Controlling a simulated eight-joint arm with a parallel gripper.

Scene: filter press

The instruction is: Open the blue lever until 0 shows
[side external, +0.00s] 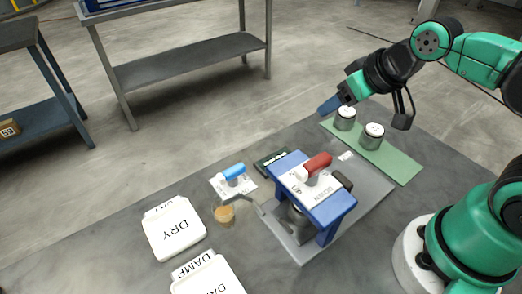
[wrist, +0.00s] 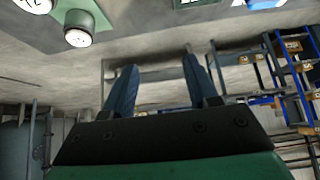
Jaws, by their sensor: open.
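The blue lever (side external: 234,171) sits on a white labelled plate (side external: 223,190) left of the blue press frame (side external: 333,211). The marks on the plate are too small to read, so I cannot tell whether a 0 shows. My gripper (side external: 329,105) is raised at the upper right, near the green mat and well apart from the lever. In the wrist view my gripper (wrist: 158,65) has its two blue fingers spread with nothing between them.
A red lever (side external: 317,162) tops the press. Canisters (side external: 374,136) stand on a green mat (side external: 400,171). A small orange-brown cup (side external: 224,214), a DRY container (side external: 174,230) and a DAMP container (side external: 205,278) are left of the press. A dark panel (side external: 271,161) lies behind it.

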